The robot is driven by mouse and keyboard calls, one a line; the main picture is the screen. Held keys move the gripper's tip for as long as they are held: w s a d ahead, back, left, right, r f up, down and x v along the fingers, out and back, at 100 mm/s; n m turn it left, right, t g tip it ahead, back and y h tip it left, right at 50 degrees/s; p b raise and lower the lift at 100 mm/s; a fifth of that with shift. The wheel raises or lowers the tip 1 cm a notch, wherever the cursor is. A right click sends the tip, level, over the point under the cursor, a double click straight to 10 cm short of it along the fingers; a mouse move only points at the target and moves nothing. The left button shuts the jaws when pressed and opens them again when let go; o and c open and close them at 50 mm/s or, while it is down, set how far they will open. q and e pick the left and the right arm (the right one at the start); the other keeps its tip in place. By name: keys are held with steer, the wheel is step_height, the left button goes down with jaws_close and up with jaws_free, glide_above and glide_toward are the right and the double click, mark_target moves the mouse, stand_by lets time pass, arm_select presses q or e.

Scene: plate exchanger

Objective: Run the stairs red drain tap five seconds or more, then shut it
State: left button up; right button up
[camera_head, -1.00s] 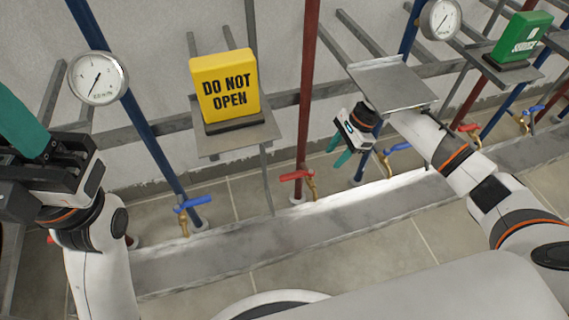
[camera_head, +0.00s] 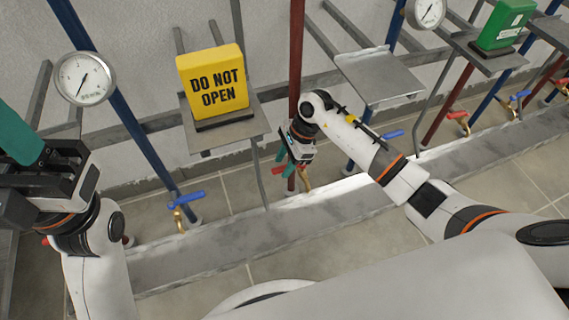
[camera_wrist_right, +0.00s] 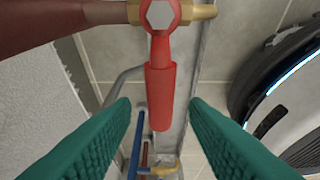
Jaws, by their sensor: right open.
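A red-handled brass tap sits low on the middle red pipe (camera_head: 296,60). In the head view my right gripper (camera_head: 287,163) partly covers it, and its brass spout (camera_head: 305,180) shows beside the fingers. In the right wrist view the red handle (camera_wrist_right: 160,90) lies between the two teal fingers of my right gripper (camera_wrist_right: 160,108). The gripper is open, with a gap on each side of the handle. No running water is visible.
A yellow DO NOT OPEN sign (camera_head: 213,82) stands on a shelf left of the red pipe. A green sign (camera_head: 503,22) stands far right. Blue taps (camera_head: 188,198) (camera_head: 393,134) flank the red one. Another red tap (camera_head: 458,115) is further right. A grey trough (camera_head: 240,235) runs below.

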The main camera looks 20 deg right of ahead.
steer(key=shift+a+f, duration=0.1)
jaws_close()
